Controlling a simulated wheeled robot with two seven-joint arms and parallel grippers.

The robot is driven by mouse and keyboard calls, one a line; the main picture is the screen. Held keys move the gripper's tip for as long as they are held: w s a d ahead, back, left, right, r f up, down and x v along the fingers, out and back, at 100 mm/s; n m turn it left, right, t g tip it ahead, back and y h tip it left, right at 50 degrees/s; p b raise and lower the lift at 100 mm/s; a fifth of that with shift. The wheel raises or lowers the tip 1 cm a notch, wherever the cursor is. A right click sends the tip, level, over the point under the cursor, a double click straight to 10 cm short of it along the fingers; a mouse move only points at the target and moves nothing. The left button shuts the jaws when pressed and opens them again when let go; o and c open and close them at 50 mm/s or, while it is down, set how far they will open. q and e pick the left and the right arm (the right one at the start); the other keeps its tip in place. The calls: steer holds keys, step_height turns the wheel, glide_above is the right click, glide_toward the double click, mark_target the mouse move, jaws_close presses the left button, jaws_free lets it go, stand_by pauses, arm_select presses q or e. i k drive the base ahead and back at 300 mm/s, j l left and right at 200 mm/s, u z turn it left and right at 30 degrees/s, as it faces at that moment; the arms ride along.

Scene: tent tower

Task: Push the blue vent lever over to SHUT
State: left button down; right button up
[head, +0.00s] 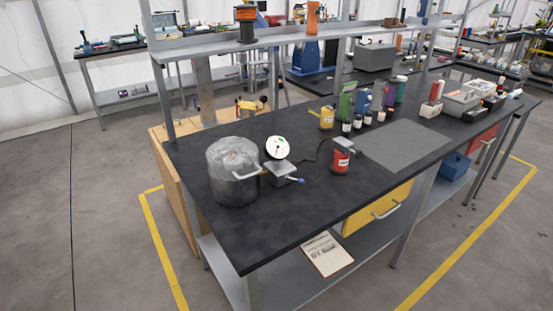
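A small lever with a blue tip (301,180) sticks out to the right from a grey metal block (284,173) on the dark workbench (300,215). A round white dial (277,148) stands just behind the block. A dark pot with a pale, cloudy dome (232,155) stands to the left, with a light curved handle or pipe towards the block. The lever is too small here to read any SHUT marking. Neither of my grippers is in view.
A red canister (341,161) stands right of the lever, with a dark cable behind. A grey mat (405,145), bottles and a yellow container (327,118) lie farther right and back. A shelf (300,32) spans above the bench's rear. The front bench top is clear.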

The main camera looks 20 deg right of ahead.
mark_target(302, 181)
steer(key=i+l+u, duration=0.2)
steer(key=l+u, duration=0.3)
steer(key=l, duration=0.95)
steer(key=l+u, duration=0.5)
steer(key=l, duration=0.95)
steer(key=k+l+u, duration=0.15)
steer(key=k+u, duration=0.15)
